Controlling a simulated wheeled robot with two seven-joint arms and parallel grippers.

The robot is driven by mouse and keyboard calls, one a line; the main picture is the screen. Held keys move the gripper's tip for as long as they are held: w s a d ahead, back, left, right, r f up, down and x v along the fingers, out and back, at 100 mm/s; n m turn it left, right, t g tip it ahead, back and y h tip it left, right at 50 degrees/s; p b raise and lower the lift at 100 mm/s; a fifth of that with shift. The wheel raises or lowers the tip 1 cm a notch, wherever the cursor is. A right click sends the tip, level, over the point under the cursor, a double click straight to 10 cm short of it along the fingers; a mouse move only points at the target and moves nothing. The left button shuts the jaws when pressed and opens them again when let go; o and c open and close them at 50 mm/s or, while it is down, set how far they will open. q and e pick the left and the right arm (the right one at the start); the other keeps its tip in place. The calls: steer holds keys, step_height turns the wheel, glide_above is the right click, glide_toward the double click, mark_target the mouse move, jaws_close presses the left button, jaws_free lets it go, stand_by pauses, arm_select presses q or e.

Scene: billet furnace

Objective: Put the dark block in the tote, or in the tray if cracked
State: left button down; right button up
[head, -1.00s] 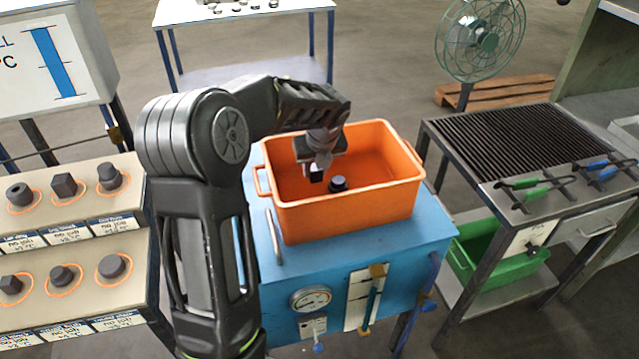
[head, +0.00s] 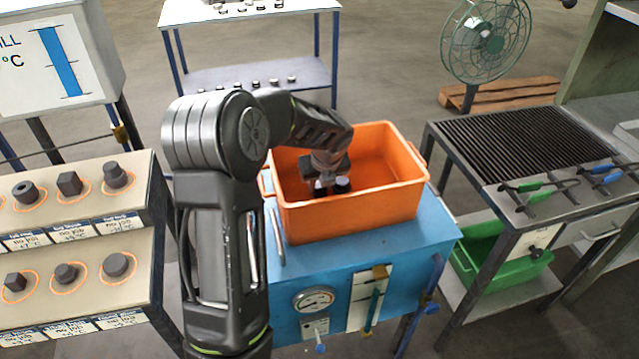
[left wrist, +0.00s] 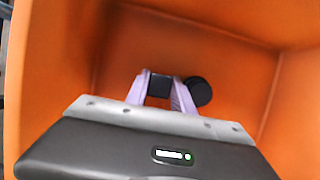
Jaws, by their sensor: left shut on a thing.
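The orange tote (head: 352,213) stands on the blue cabinet. My left gripper (head: 323,186) reaches down inside it. In the left wrist view the left gripper (left wrist: 165,92) is shut on a dark, square-looking block (left wrist: 159,86) between its pale fingers. A second dark block (left wrist: 197,91), round, lies in the tote just right of the fingers; it also shows in the head view (head: 343,184). I cannot tell whether the held block touches the tote floor, nor whether it is cracked. My right gripper is out of view.
The blue cabinet (head: 400,250) has a gauge on its front. Dark blocks sit in orange rings on a stepped rack (head: 80,225) at left. A grill table (head: 525,150) stands at right with a green bin (head: 500,262) below. A fan (head: 485,40) stands behind.

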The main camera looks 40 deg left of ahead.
arm_select(q)
steer(key=c, duration=1.4)
jaws_free()
steer(key=shift+f, duration=0.15)
steer(key=shift+o, duration=0.2)
steer(key=v, duration=1.2)
steer(key=shift+r+b, duration=0.25)
steer(key=shift+b, duration=0.05)
